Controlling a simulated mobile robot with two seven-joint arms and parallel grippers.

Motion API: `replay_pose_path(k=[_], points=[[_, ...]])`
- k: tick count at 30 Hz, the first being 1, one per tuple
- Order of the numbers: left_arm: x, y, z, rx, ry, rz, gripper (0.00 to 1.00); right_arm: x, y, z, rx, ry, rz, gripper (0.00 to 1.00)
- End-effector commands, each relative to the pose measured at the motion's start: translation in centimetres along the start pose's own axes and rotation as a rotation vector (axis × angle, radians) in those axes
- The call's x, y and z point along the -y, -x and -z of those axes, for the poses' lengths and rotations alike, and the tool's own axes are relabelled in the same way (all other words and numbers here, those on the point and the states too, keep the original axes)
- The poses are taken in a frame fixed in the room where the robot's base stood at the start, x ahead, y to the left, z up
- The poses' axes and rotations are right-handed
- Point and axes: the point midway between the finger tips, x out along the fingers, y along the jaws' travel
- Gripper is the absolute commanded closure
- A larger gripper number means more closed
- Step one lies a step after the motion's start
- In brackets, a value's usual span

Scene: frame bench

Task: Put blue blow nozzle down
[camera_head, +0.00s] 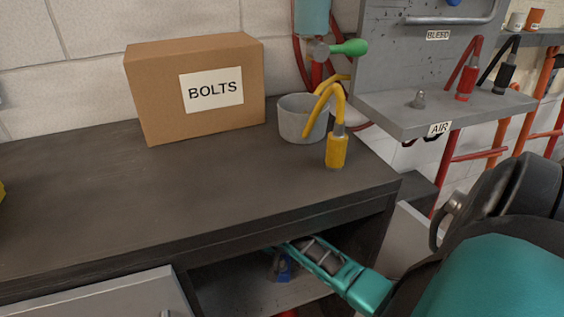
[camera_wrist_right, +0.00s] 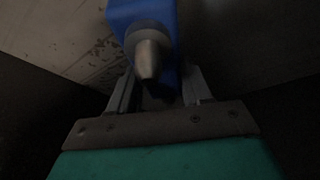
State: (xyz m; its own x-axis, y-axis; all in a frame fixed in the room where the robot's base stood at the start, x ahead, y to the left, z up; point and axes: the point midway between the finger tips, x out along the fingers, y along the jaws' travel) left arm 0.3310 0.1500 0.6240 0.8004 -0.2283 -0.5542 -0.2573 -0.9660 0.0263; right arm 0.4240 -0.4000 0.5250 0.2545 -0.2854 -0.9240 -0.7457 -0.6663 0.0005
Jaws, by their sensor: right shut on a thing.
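The blue blow nozzle (camera_head: 284,270) is inside the open compartment under the bench top, partly hidden by my right gripper (camera_head: 282,252). The right gripper reaches into this compartment from the right and is shut on the nozzle. In the right wrist view the blue body (camera_wrist_right: 168,16) and its grey metal tip (camera_wrist_right: 148,60) show between the fingers (camera_wrist_right: 158,92). I cannot tell whether the nozzle touches the compartment floor (camera_head: 232,290). My left gripper is not in view.
On the bench top (camera_head: 180,195) stand a BOLTS box (camera_head: 160,85), a grey cup (camera_head: 293,122) with a yellow hose, and a yellow fitting (camera_head: 336,152). The AIR shelf (camera_head: 385,108) holds red and black fittings. The bench edge lies just above my right gripper.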

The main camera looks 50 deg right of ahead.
Motion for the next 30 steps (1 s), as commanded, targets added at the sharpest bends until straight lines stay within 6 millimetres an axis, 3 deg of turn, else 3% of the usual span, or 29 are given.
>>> replay_pose_path(k=[8, 17, 23, 30], points=[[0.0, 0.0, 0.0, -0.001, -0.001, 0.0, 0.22, 0.0, 0.0, 0.0, 0.0, 0.0, 0.0, 0.26], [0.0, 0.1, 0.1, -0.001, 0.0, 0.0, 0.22, 0.0, 0.2, 0.1, -0.001, 0.0, 0.0, 0.26], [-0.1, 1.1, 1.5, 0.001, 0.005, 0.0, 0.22, 0.1, 3.4, 0.3, -0.001, 0.0, 0.002, 0.26], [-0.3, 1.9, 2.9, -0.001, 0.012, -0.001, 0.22, 0.0, 5.6, -5.1, 0.006, 0.0, 0.0, 0.26]])
